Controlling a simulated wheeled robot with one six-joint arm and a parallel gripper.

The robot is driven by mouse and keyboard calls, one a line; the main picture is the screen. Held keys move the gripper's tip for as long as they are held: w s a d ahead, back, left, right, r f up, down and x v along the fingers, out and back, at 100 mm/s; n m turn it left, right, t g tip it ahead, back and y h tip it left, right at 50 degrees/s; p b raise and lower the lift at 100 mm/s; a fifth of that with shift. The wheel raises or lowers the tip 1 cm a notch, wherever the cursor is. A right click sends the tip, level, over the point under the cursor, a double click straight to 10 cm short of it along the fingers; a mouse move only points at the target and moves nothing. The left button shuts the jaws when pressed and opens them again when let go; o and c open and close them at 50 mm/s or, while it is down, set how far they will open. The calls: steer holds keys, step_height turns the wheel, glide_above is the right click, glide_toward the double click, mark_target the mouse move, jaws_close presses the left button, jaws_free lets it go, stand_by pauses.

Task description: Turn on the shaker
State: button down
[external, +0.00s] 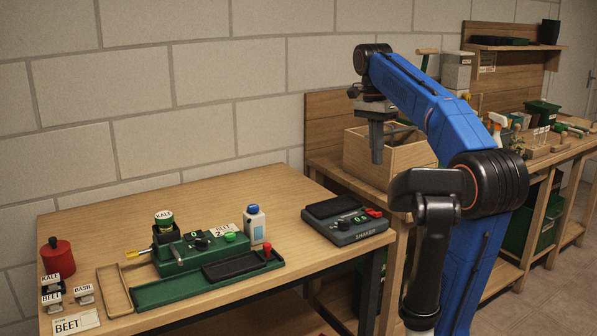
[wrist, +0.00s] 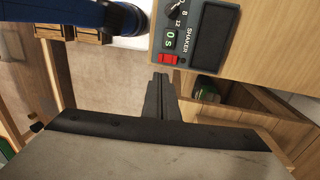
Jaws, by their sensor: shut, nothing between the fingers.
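The shaker (external: 345,232) is a dark grey box with a black top plate, a dial, a small green display and a red switch (external: 374,212). It stands at the right end of the near table. In the wrist view the shaker (wrist: 210,40) is at the top, its display (wrist: 170,36) reads 0 s, and the red switch (wrist: 168,59) shows at its lower left corner. My gripper (external: 377,157) points down, shut and empty, above and behind the shaker, apart from it. In the wrist view the gripper's fingertips (wrist: 159,80) lie just below the red switch in the picture.
Left on the near table (external: 310,195) stand a green seeding device (external: 170,262), a white bottle with a blue cap (external: 254,225), a red pot (external: 57,257) and seed labels. A wooden box (external: 360,160) stands on the bench behind my gripper.

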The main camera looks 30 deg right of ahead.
mark_target(378, 213)
steer(key=f, duration=0.4)
steer(key=s+f, duration=0.1)
steer(key=f, duration=0.4)
steer(key=s+f, duration=0.1)
steer(key=f, duration=0.4)
stand_by(0.4)
steer(key=shift+s+f+t, duration=0.2)
steer(key=shift+t, duration=0.1)
steer(key=shift+w, duration=0.2)
steer(key=shift+w+r, duration=0.2)
steer(key=shift+w, duration=0.45)
